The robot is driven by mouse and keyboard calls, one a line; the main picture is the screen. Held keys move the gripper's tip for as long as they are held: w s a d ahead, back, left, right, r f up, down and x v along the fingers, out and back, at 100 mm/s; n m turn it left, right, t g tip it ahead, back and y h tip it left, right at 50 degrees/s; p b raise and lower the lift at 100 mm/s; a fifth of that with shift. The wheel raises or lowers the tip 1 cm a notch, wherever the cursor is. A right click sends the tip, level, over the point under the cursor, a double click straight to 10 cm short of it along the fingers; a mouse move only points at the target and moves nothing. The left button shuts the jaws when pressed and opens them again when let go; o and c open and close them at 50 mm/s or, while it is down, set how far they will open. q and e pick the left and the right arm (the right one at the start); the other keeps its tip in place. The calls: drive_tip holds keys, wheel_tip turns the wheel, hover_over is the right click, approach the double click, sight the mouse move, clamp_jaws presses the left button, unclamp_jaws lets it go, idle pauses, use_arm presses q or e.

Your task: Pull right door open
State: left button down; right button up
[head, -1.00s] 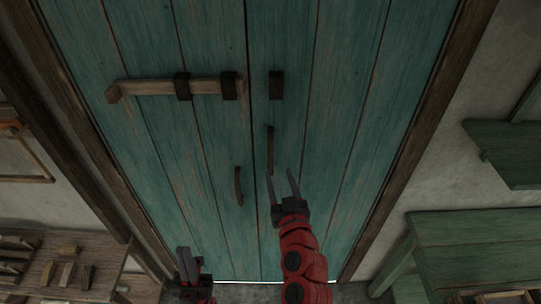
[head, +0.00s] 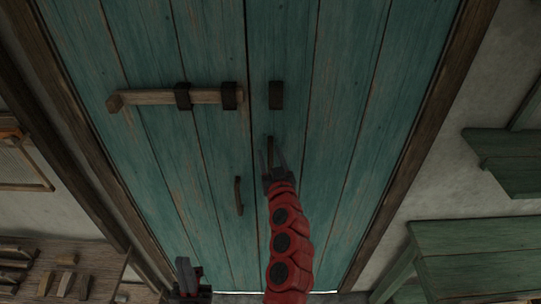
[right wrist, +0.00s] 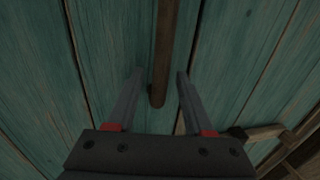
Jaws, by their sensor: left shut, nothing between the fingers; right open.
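The right door (head: 345,100) is a teal plank door, closed flush beside the left door (head: 150,45). Its dark upright handle (head: 269,148) is partly covered by my right gripper (head: 273,155) in the head view. In the right wrist view the handle (right wrist: 161,60) runs down between the two spread fingers of my right gripper (right wrist: 158,82), with gaps on both sides. Whether the fingers reach past its depth I cannot tell. My left gripper (head: 184,268) is shut and empty, low in front of the left door.
A wooden bar (head: 155,97) lies across the left door in dark brackets; its right end stops short of the right door's bracket (head: 275,95). A green bench (head: 470,240) and shelf (head: 505,150) stand right of the frame. A wooden rack (head: 60,270) stands at lower left.

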clamp_jaws()
idle(1.4)
